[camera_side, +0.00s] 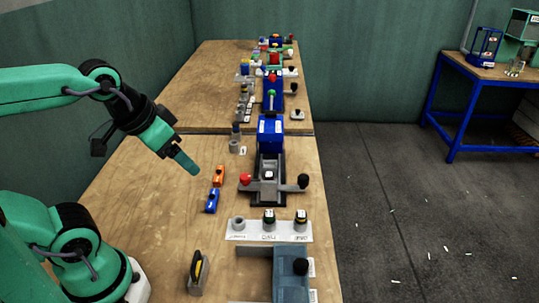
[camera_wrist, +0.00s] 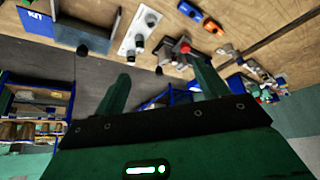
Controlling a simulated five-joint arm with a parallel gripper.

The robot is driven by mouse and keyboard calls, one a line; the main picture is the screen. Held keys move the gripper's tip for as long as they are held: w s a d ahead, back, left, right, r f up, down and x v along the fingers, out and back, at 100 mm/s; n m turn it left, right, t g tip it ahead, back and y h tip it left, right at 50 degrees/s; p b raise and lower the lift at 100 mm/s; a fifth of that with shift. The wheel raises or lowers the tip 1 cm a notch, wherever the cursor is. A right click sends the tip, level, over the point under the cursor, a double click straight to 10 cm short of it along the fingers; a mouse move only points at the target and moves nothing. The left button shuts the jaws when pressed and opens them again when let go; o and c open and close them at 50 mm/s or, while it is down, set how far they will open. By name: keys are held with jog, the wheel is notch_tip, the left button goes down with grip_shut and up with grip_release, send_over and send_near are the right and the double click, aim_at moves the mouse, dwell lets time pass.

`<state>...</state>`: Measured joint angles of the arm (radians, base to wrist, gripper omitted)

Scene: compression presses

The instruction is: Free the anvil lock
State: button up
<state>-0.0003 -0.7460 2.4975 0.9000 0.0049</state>
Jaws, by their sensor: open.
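A blue press (camera_side: 270,135) stands on the wooden table, with a dark grey base (camera_side: 268,165) in front of it. A lever with a red knob (camera_side: 246,180) sticks out on the base's left side, and one with a black knob (camera_side: 304,181) on its right. I cannot tell which of these is the anvil lock. My gripper (camera_side: 188,163) is above the table, left of the press and apart from it. In the wrist view my gripper (camera_wrist: 160,88) has its two fingers spread with nothing between them; the red knob (camera_wrist: 184,47) shows beyond the right finger.
An orange block (camera_side: 219,175) and a blue block (camera_side: 212,201) lie left of the base. A white plate (camera_side: 252,237) holding several round pieces and a blue-grey device (camera_side: 290,268) are nearer the camera. More presses stand farther back. Bare table (camera_side: 150,200) lies at left.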

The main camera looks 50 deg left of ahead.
jog(key=shift+w, duration=0.15)
jog(key=c, duration=0.4)
jog(key=shift+w+a, duration=0.1)
jog(key=shift+w, duration=0.15)
jog(key=m+g, duration=0.5)
jog(key=m, duration=0.7)
send_over(245, 176)
jog(key=f, duration=1.1)
jog(key=shift+s+d+f, duration=0.25)
jog(key=shift+s+f, duration=0.05)
jog(key=shift+f, duration=0.1)
jog(key=shift+w+a+f+g, duration=0.2)
jog(key=shift+w+f+g, duration=0.1)
jog(key=shift+f, duration=0.25)
jog(key=shift+f, duration=3.85)
jog(key=c, duration=1)
